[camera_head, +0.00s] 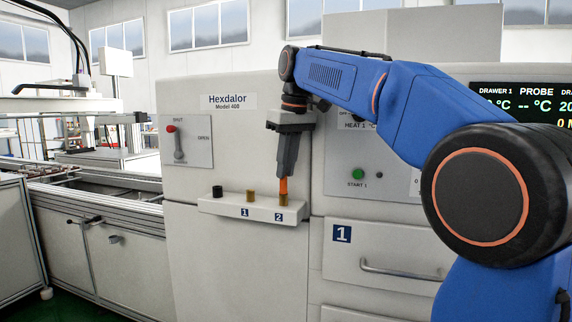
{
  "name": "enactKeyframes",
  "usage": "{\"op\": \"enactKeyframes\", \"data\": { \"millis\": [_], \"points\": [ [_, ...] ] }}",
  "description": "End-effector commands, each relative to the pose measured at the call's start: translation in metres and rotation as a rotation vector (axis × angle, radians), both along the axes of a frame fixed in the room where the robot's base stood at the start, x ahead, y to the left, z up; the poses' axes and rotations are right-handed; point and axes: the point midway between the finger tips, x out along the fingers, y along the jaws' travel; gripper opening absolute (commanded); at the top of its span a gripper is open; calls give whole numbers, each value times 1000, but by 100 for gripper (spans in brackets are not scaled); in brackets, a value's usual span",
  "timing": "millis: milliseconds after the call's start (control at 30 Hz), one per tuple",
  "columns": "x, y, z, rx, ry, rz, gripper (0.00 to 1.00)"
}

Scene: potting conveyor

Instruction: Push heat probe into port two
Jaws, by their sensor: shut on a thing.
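My gripper (284,172) points straight down in front of the cabinet, above the right end of a small white ledge (225,207). It is shut on the orange heat probe (284,187), which stands upright below the jaws. The probe's lower end meets the brass port two (283,200), above the label "2". I cannot tell how deep the tip sits in it. Brass port one (250,195) stands to the left above the label "1", with nothing in it that I can see. A black holder (217,191) stands at the ledge's left end.
A panel with a red-knobbed lever (172,130) marked SHUT and OPEN is at the upper left. Drawer 1 (385,260) is closed at the lower right. A display (520,103) shows "--" under PROBE. A conveyor (100,190) runs at the left.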

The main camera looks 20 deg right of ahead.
Motion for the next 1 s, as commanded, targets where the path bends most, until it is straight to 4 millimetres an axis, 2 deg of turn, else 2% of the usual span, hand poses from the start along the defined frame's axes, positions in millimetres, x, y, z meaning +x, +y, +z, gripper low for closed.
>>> {"op": "enactKeyframes", "data": {
  "millis": [67, 100, 167, 200, 467, 633, 1000],
  "points": [
    [0, 0, -2, 0, 1, 0, 0],
    [0, 0, -2, 0, 1, 0, 20],
    [0, 0, -2, 0, 0, 0, 34],
    [0, 0, -2, 0, 0, 0, 37],
    [0, 0, -1, 0, 0, 0, 37],
    [-1, -1, 9, 0, -1, 0, 37],
    [-13, -6, 74, 0, -3, 0, 37]
  ]
}}
